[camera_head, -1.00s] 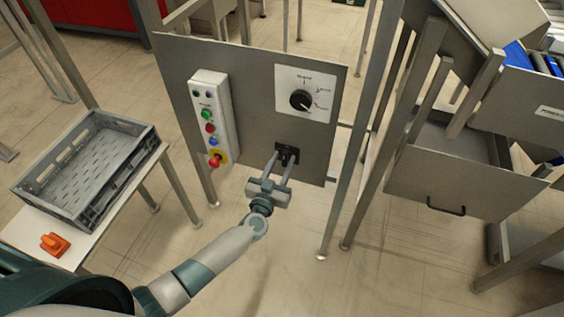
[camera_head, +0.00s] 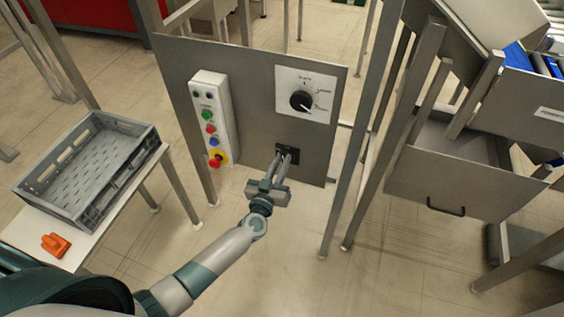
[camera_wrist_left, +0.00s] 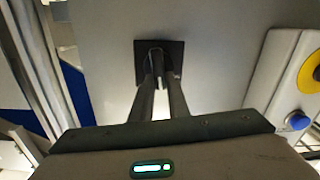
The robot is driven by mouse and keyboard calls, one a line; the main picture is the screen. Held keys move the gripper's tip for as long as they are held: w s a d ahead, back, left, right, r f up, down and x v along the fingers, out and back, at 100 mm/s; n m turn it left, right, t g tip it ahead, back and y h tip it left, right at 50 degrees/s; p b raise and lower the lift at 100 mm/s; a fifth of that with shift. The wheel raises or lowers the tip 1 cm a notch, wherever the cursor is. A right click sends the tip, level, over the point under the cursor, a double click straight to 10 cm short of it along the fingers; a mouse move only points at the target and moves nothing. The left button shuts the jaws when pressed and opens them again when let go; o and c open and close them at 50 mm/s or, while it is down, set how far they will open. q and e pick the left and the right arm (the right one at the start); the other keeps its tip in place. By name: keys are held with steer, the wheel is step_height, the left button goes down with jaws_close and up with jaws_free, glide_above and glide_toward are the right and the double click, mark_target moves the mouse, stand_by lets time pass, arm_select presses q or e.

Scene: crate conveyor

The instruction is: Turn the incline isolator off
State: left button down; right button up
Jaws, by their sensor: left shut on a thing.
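The isolator is a small black switch (camera_head: 287,152) low on the grey control panel (camera_head: 250,110). It also shows as a dark square plate (camera_wrist_left: 174,62) in the left wrist view, with a short lever standing out from it. My left gripper (camera_head: 283,157) is at the switch, its two fingers close together and shut on the lever. In the left wrist view the fingers (camera_wrist_left: 158,85) converge on the lever and partly hide it. My right gripper is not in view.
A white box of coloured buttons (camera_head: 210,115) with a red emergency stop (camera_head: 215,162) is left of the switch. A black rotary knob (camera_head: 301,101) is above it. A grey crate (camera_head: 148,150) and an orange object (camera_head: 55,245) sit on a left table. A drawer (camera_head: 460,185) is at right.

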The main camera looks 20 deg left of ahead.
arm_select(q)
steer(key=shift+a+n, duration=0.1)
steer(key=shift+n, duration=0.7)
steer(key=shift+a+f+n, duration=0.1)
steer(key=shift+f+n, duration=0.05)
steer(key=shift+n, duration=0.75)
steer(key=shift+a+f+n+b, duration=0.2)
steer(key=shift+n+b, duration=0.45)
steer(key=shift+n, duration=1.4)
steer(key=shift+a+f+n+b, duration=0.2)
steer(key=shift+n+b, duration=0.4)
steer(key=shift+n, duration=1.5)
steer(key=shift+a+f+n+b, duration=0.2)
steer(key=shift+n+b, duration=0.45)
steer(key=shift+n, duration=1.4)
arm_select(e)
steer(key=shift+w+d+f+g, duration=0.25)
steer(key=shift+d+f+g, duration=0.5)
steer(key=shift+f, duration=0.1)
arm_select(q)
steer(key=shift+d, duration=0.1)
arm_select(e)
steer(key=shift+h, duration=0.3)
